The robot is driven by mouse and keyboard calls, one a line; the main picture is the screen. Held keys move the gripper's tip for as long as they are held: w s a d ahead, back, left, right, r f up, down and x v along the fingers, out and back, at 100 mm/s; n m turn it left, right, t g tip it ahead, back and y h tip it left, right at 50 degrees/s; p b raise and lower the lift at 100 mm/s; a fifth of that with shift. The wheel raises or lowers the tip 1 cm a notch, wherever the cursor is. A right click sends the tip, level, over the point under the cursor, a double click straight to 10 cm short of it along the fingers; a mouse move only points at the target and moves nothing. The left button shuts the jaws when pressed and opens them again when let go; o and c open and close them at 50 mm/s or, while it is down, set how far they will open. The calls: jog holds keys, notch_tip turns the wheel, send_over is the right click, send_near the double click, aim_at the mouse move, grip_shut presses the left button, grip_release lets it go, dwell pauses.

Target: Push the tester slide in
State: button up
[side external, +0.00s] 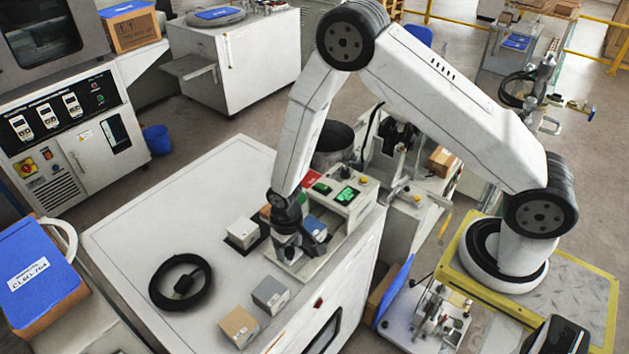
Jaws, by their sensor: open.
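A blue-topped block (315,226) shows just right of my gripper.
A white block (242,233) sits on a dark pad left of my gripper. A grey block (270,294) and a tan block (239,326) stand near the bench's front edge. A black cable coil (180,283) lies at left. The bench's back left is clear.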

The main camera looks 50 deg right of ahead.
jog(key=shift+c, duration=0.2)
grip_shut()
jog(key=shift+d, duration=5.85)
jog(key=shift+o, duration=0.2)
grip_release()
jog(key=shift+r, duration=0.15)
